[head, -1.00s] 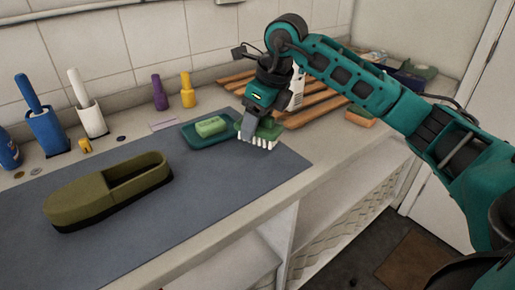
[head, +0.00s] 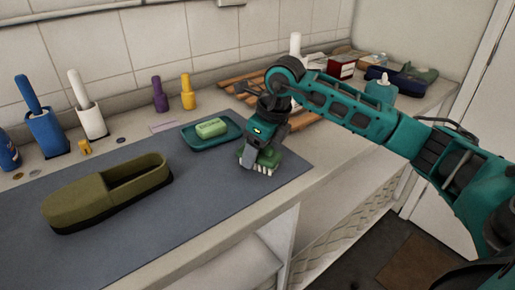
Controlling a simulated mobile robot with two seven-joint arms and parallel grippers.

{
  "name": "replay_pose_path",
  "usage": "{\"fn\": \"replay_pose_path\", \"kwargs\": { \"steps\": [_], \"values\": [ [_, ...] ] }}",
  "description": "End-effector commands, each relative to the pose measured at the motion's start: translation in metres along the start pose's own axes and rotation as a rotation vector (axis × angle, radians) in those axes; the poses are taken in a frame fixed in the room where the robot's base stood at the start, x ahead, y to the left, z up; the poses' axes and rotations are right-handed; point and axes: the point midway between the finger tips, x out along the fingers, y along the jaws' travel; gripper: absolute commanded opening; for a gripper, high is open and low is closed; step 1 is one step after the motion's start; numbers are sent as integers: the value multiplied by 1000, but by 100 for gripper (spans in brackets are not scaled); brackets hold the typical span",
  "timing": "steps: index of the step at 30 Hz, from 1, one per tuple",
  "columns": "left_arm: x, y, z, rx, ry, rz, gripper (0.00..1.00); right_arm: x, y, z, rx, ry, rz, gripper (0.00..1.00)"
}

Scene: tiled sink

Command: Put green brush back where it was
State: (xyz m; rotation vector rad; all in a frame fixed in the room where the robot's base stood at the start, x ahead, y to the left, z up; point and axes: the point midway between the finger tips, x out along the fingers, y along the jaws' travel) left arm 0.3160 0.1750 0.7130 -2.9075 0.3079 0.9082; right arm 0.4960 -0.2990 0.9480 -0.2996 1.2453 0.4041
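The green brush (head: 266,158) has a green back and white bristles facing down. It is at the right end of the grey mat (head: 215,185), low over it or touching it; I cannot tell which. My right gripper (head: 251,153) is at the brush from above, with its fingers around the brush's left part, and looks shut on it. The fingertips are partly hidden. My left gripper is not in view.
A teal tray (head: 232,137) with a green sponge (head: 211,128) lies just left of my gripper. An olive shoe (head: 105,193) lies on the mat. Blue (head: 46,130) and white (head: 91,120) brush holders stand at the wall. A wooden rack (head: 250,90) is behind my arm.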

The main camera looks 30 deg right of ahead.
Motion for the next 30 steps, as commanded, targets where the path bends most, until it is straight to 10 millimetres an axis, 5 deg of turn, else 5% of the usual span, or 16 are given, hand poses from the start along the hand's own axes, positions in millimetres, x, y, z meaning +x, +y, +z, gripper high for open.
{"fn": "replay_pose_path", "kwargs": {
  "steps": [6, 17, 30],
  "values": [
    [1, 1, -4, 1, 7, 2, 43, -1, 0, 0, 0, 0, -1, 84],
    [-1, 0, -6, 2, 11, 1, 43, -10, -1, 2, 0, -2, -2, 84],
    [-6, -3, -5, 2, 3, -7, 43, -98, 0, 2, -1, -3, -2, 84]
  ]
}}
